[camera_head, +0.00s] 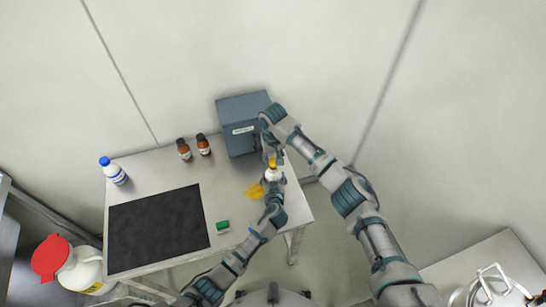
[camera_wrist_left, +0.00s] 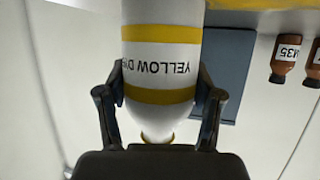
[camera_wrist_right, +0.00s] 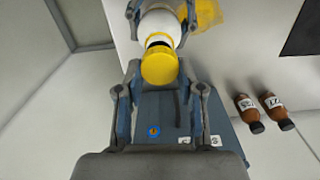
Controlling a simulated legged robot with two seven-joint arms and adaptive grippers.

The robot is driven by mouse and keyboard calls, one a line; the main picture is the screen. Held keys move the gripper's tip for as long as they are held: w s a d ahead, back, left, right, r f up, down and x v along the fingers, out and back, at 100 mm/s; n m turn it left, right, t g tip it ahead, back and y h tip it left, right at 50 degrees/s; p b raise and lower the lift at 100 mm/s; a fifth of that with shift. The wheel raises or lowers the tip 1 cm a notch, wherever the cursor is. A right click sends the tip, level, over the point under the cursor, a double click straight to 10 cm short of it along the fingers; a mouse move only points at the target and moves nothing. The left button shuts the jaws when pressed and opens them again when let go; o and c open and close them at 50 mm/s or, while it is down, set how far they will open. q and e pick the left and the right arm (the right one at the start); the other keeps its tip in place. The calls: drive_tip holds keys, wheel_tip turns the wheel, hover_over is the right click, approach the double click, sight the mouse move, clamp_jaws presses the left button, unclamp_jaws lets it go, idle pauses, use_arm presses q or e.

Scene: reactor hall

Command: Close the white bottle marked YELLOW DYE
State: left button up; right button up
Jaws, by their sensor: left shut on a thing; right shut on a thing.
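The white bottle (camera_wrist_left: 160,70) with yellow bands and the text YELLOW DYE stands between the fingers of my left gripper (camera_wrist_left: 160,100), which is shut on it. In the head view the bottle (camera_head: 273,175) is near the table's right end. A yellow cap (camera_wrist_right: 159,67) is at the tips of my right gripper (camera_wrist_right: 160,88), which is shut on it. The cap is at the bottle's mouth end, with a dark band between it and the white body (camera_wrist_right: 158,24). I cannot tell whether the cap touches the neck.
A yellow spill (camera_head: 253,191) lies beside the bottle. A grey-blue box (camera_head: 235,110) stands behind. Two brown bottles (camera_head: 184,149), a blue-capped white bottle (camera_head: 116,175), a black mat (camera_head: 150,235) and a green block (camera_head: 222,226) are on the table. A red-lidded container (camera_head: 85,270) stands at lower left.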

sight(273, 177)
drive_tip(key=shift+d, duration=0.1)
drive_tip(key=shift+d+f, duration=0.1)
drive_tip(key=shift+f, duration=0.8)
drive_tip(key=shift+f, duration=0.55)
